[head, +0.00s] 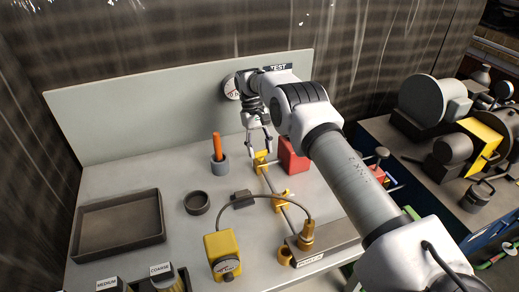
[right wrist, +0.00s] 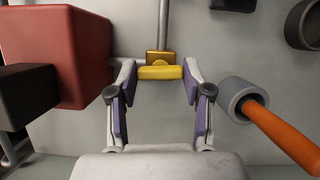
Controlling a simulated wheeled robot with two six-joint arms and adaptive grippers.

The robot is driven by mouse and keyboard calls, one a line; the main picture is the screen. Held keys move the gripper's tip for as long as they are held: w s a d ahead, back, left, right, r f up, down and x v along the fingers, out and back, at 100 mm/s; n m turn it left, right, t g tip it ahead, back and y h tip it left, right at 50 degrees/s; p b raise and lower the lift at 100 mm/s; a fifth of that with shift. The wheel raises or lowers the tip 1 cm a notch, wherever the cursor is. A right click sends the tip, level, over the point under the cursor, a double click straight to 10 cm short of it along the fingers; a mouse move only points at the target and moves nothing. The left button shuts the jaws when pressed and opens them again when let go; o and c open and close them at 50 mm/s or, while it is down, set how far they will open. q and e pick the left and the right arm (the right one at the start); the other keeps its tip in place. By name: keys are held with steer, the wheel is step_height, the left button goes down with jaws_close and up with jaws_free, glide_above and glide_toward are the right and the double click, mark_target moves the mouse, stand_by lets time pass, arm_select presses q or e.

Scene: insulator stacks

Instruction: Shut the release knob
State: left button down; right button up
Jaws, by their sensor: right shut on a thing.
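The release knob appears to be the yellow bar (right wrist: 160,72) between my right fingertips in the right wrist view. It sits in front of a brass-coloured block on a grey rod (right wrist: 162,25). In the head view a yellow piece (head: 261,163) shows just below the right gripper (head: 258,150), beside the red block (head: 294,157). The right gripper (right wrist: 160,72) points down at the bench, its purple-padded fingers shut on the two ends of the yellow bar. My left gripper is in neither view.
A second yellow bracket (head: 281,198), a black ring (head: 197,202), a tray (head: 90,250), a yellow dial box (head: 222,245) and a brass fitting (head: 307,235) occupy the bench.

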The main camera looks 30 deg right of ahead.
steer(key=shift+s+f+m+y, duration=0.15)
steer(key=shift+m+y, duration=0.15)
steer(key=shift+m, duration=0.4)
steer(key=o, duration=1.2)
steer(key=shift+c, duration=0.2)
step_height(320, 180, up, 10)
